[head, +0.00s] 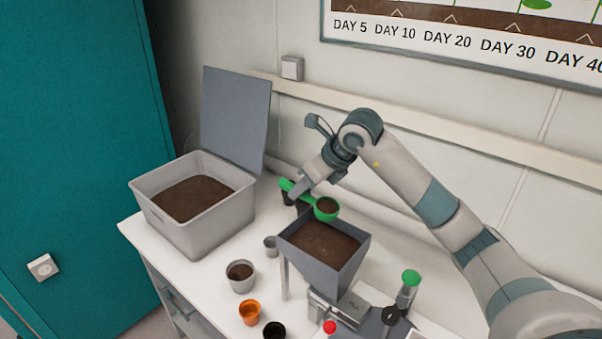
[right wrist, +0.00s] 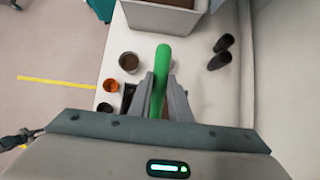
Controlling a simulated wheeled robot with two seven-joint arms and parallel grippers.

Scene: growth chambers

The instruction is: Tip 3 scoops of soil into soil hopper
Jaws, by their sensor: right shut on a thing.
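My right gripper (head: 301,188) is shut on the handle of a green scoop (head: 313,200). The scoop's bowl holds dark soil and is over the back part of the soil hopper (head: 350,265), looking roughly level. The grey funnel-shaped hopper has brown soil in it. A grey soil bin (head: 215,222) with its lid (head: 235,115) raised stands to the left, with soil inside. In the right wrist view the green scoop handle (right wrist: 162,68) sits between both fingers (right wrist: 160,95); the bowl is hidden there. My left gripper is in neither view.
A grey pot with soil (head: 240,278), an orange pot (head: 249,313) and a black pot (head: 274,331) stand left of the hopper. A green-capped item (head: 409,280) and a red knob (head: 329,327) are at its right front.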

